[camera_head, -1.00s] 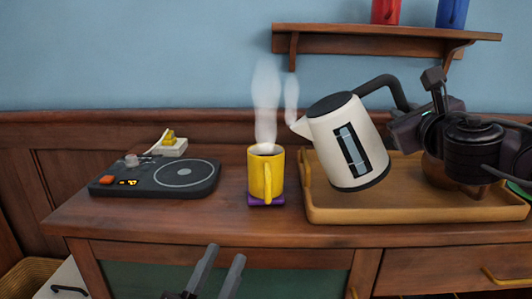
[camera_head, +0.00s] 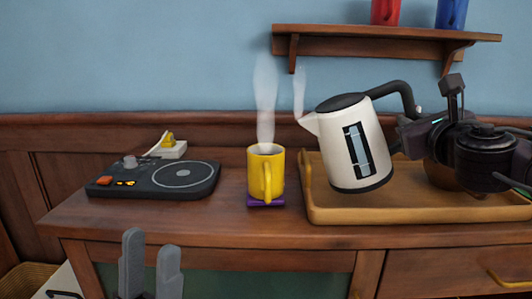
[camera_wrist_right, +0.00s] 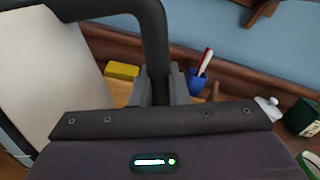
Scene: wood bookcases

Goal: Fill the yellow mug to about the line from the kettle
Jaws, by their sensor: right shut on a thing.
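The yellow mug (camera_head: 259,178) stands upright on a purple coaster (camera_head: 266,202), its handle facing me. Steam rises above it, and dark liquid shows faintly inside its rim. The white kettle (camera_head: 338,153) with a black lid and a window strip is slightly tilted, its spout towards the mug but apart from it, over the wooden tray. No stream shows between spout and mug. My right gripper (camera_head: 408,125) is shut on the kettle's black handle, which also shows in the right wrist view (camera_wrist_right: 158,55). My left gripper (camera_head: 150,262) is open and empty in front of the cabinet.
A wooden tray (camera_head: 330,214) lies under the kettle. A wall shelf (camera_head: 385,32) holds red and blue items. Bare wood surrounds the coaster.

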